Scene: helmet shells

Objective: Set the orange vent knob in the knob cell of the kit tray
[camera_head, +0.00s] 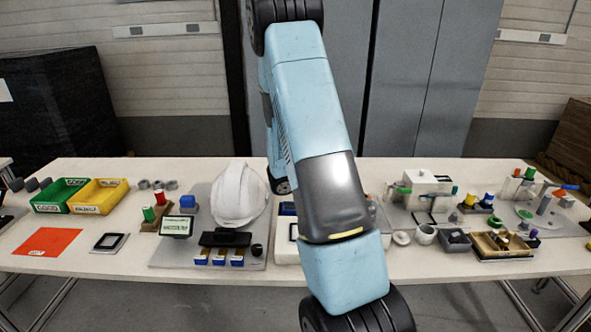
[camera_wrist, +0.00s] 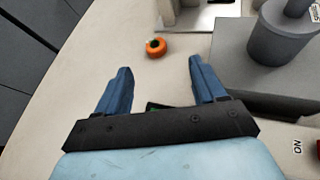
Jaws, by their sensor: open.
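The orange vent knob (camera_wrist: 155,47), a small round piece with a dark centre, sits on the pale table top in the wrist view. My gripper (camera_wrist: 159,66) is open and empty, its two blue fingers spread and pointing toward the knob. The knob shows just past the fingertips, between their lines, and is not held. In the head view my arm hides the gripper, and I cannot make out the knob there. A white tray-like piece (camera_head: 286,251) is partly hidden behind my arm; I cannot tell whether it is the kit tray, and no knob cell is clear.
A grey block with a cylinder (camera_wrist: 272,42) stands right of the knob in the wrist view. In the head view a white helmet shell (camera_head: 240,194) stands left of my arm. A wooden tray (camera_head: 487,256) and several small parts lie right. Green (camera_head: 47,207) and yellow bins (camera_head: 84,207) stand left.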

